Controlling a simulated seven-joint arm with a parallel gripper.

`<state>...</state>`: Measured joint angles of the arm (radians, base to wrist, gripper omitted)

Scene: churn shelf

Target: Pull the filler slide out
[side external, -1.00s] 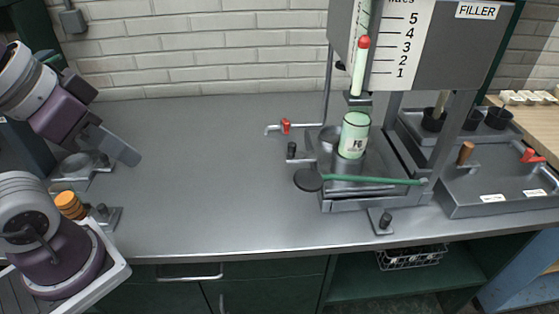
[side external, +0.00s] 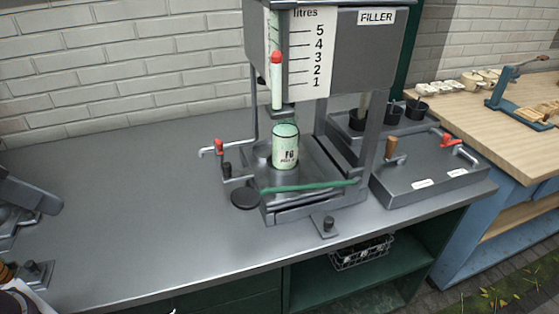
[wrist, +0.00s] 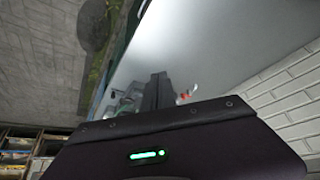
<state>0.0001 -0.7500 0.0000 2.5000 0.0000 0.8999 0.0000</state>
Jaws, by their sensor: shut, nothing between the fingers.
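The filler (side external: 345,45) is a grey tank on posts with a litre scale, standing at the right of the grey worktop. Below it is a grey slide (side external: 315,201) with a green bar (side external: 310,187) across its front. A pale green can (side external: 285,152) with dark lettering stands upright on it, under the spout. How far out the slide sits is hard to tell.
A red-handled tap (side external: 219,147) and a dark round pad (side external: 245,198) are left of the slide. A small block with a knob (side external: 327,226) sits in front. A grey tray (side external: 425,182) stands to the right. The worktop between my gripper and the filler is clear.

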